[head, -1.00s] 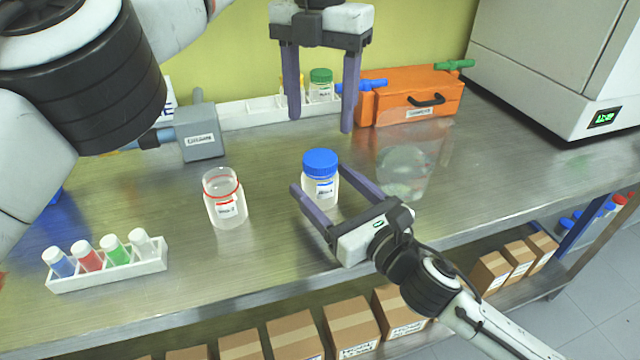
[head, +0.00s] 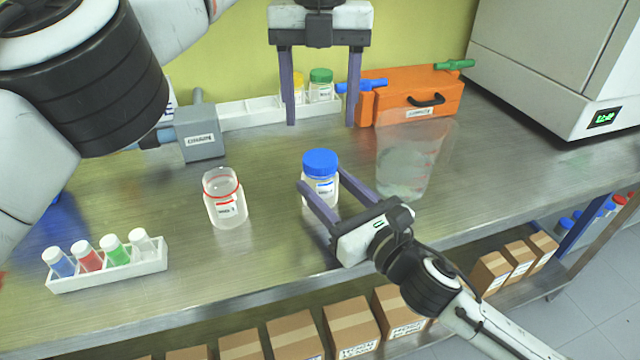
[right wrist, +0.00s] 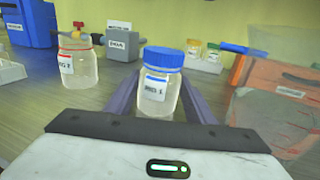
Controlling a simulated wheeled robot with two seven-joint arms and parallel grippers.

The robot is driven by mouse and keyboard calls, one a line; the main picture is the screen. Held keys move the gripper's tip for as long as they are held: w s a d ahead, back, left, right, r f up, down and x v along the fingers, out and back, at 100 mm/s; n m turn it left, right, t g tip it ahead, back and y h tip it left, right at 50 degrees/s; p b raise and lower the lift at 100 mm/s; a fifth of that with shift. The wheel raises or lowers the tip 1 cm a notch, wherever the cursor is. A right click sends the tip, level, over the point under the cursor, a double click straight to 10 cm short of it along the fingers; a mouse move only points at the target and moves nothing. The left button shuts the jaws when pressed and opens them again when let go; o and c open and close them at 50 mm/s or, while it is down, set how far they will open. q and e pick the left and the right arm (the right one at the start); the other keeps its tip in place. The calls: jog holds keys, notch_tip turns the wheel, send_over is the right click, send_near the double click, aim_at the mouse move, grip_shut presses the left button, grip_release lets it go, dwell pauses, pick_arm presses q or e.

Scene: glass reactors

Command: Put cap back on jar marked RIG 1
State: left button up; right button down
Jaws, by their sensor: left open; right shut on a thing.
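A clear jar with a blue cap (head: 321,163) on its top stands upright on the bench; its body (right wrist: 157,98) carries a white label too small to read surely. My right gripper (head: 322,178) is shut on this jar, one finger on each side of its body below the cap. My left gripper (head: 320,124) is open and empty, pointing down above and behind the blue-capped jar.
A clear beaker (head: 408,165) stands right of the held jar. An orange case (head: 440,96), a grey device (head: 200,138) and a white rack (head: 250,113) with yellow- and green-capped jars are behind. A vial rack (head: 110,270) is at front left. The bench between the jars is clear.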

aim_at(320, 158)
pick_arm(q)
jog(key=n, duration=0.8)
jog(key=shift+n, duration=0.3)
jog(key=shift+f, duration=4.05)
